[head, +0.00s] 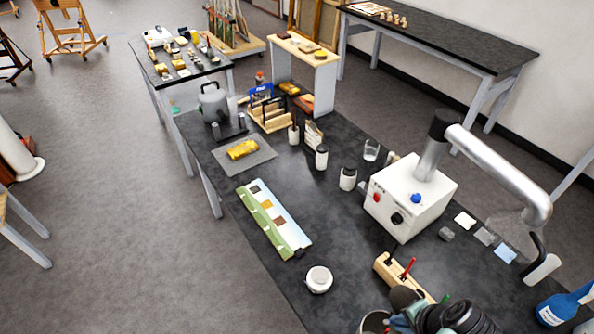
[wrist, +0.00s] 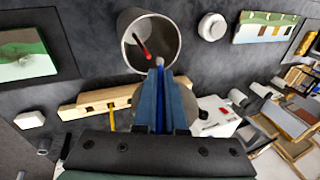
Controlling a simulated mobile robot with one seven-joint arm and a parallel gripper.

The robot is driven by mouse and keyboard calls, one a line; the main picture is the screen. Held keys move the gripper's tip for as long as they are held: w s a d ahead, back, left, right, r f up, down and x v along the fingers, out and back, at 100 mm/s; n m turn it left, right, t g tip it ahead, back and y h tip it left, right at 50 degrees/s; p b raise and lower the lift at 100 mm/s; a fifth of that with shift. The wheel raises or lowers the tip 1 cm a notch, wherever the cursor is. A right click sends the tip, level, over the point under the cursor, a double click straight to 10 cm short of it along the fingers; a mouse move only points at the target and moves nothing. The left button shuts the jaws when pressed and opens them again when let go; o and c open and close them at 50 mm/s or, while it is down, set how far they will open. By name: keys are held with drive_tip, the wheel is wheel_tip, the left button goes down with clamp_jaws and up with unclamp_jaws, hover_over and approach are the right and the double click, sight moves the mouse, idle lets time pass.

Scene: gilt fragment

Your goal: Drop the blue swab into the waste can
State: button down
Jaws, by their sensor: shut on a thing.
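My gripper (wrist: 159,78) is shut on the blue swab (wrist: 160,62). Only the swab's blue tip shows past the blue fingers; the rest is hidden between them. The waste can (wrist: 124,48) is a grey metal cylinder, open toward the wrist camera, with a red-tipped stick inside. The swab tip shows against the can's near rim; I cannot tell whether it is inside the opening. In the head view the can (head: 372,322) is partly cut off at the bottom edge, beside my dark arm, and the swab cannot be made out.
A wooden holder block (head: 388,273) with a red stick stands just behind the can; it also shows in the wrist view (wrist: 98,105). A white box (head: 408,200) with a pipe stands farther back.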

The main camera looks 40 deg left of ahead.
drive_tip(key=c, duration=0.9)
unclamp_jaws()
drive_tip(key=shift+r, duration=0.15)
drive_tip(key=b+v, duration=0.1)
drive_tip(key=v, duration=1.1)
drive_tip(key=shift+s+d+r, duration=0.1)
drive_tip(key=shift+r, duration=0.25)
